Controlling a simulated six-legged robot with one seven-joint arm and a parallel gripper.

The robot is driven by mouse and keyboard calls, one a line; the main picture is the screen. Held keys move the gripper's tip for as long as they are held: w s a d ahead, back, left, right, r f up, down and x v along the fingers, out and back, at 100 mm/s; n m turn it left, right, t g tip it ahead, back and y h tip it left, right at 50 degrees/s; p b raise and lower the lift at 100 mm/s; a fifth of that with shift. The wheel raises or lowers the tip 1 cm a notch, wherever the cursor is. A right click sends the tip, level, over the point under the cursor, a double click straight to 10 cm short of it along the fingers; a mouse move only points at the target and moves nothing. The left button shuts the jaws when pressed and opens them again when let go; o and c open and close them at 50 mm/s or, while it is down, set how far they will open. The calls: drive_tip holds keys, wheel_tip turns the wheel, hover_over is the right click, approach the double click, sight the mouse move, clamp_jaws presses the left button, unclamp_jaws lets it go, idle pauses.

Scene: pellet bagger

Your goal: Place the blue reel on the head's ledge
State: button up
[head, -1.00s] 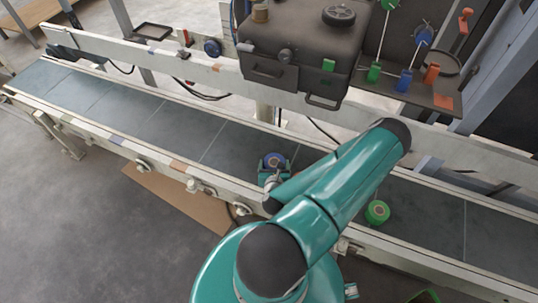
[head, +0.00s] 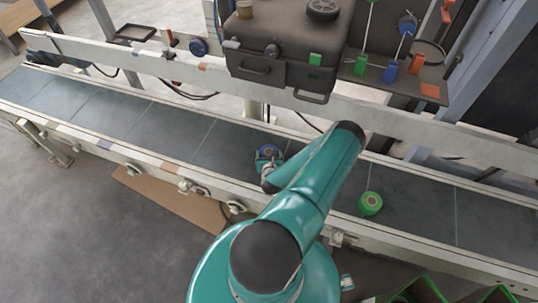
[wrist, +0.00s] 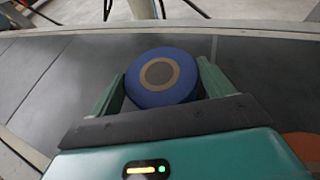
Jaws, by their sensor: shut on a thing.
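The blue reel (head: 269,149) has a brown ring on its top face. It also shows large in the wrist view (wrist: 161,78), upright between the two green fingers. My gripper (head: 268,156) is shut on it, with one finger on each side. The reel is at or just above the grey belt; I cannot tell whether it touches. The dark machine head (head: 285,48) stands behind the belt. A dark shelf (head: 405,80) juts from its right side and carries green, blue and orange blocks; I cannot tell if this is the ledge.
A green reel (head: 370,203) sits on the conveyor belt (head: 420,210) to the right of my arm. A pale rail (head: 180,68) runs between belt and head. Green crates (head: 420,290) stand at the lower right. The belt left of my gripper is clear.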

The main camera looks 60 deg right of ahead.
drive_tip(key=shift+f, duration=0.2)
drive_tip(key=o, duration=1.1)
drive_tip(key=shift+c, duration=0.2)
